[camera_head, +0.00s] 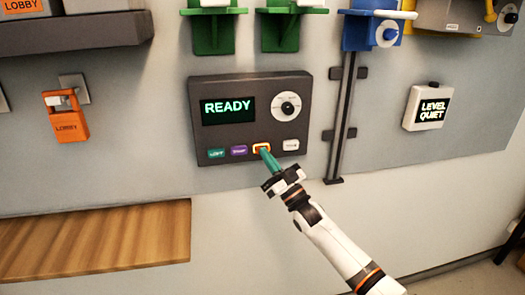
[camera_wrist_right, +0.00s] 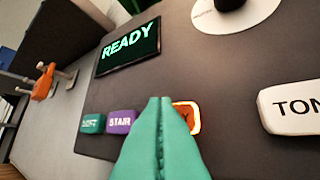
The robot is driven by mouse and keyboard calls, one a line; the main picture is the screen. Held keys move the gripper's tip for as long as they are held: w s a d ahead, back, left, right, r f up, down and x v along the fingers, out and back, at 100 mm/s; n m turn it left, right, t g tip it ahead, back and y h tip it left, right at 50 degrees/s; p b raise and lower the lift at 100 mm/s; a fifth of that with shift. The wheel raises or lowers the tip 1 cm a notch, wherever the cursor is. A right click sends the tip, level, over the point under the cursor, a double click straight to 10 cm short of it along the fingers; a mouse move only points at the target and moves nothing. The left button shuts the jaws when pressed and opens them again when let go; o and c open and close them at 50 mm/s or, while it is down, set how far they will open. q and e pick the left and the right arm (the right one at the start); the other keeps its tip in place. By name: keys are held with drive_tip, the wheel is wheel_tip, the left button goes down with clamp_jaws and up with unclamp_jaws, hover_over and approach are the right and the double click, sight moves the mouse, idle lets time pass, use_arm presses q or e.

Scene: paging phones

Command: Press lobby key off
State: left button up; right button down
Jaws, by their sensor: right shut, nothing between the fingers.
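The dark paging panel (camera_head: 250,117) is on the wall, with a screen (camera_head: 228,109) that reads READY. Along its lower edge are a teal key (camera_head: 216,154), a purple STAIR key (camera_head: 239,151), an orange key (camera_head: 261,148) with a bright glowing rim, and a white TONE key (camera_head: 290,145). My right gripper (camera_head: 265,152) is shut and empty, its green fingertips at the orange key. In the right wrist view the fingertips (camera_wrist_right: 160,104) cover most of the orange key (camera_wrist_right: 190,116), hiding its label; I cannot tell whether they touch it. My left gripper is not in view.
An orange LOBBY handset (camera_head: 66,118) hangs on the wall at left. A wooden shelf (camera_head: 100,240) juts out below it. Green brackets (camera_head: 213,30) and a blue unit (camera_head: 372,30) are above the panel. A LEVEL QUIET box (camera_head: 427,107) is at right.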

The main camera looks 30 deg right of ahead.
drive_tip(key=shift+w+d, duration=0.1)
drive_tip(key=shift+w, duration=0.25)
drive_tip(key=shift+s, duration=0.5)
drive_tip(key=s+a+p, duration=0.1)
drive_tip(key=s+p, duration=0.3)
drive_tip(key=s, duration=0.1)
drive_tip(key=shift+s+a, duration=0.35)
drive_tip(key=shift+s, duration=0.05)
idle(0.4)
